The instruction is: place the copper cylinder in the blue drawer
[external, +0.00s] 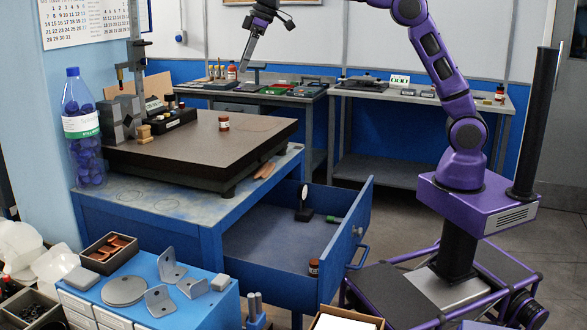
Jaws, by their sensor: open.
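A small reddish-brown, copper-coloured cylinder (223,123) with a pale band stands upright on the dark surface plate (190,160). A similar small cylinder (314,267) stands inside the blue drawer (345,245), near its front right corner. The drawer is pulled out from the blue bench and its inside shows. My gripper (244,66) is open and empty, high above the plate and pointing down. It is well apart from both cylinders. The view is too small to tell the two cylinders apart by material.
A bottle of blue caps (82,130), grey blocks (122,118) and a height stand flank the plate's left. The drawer's middle and the plate's front are clear.

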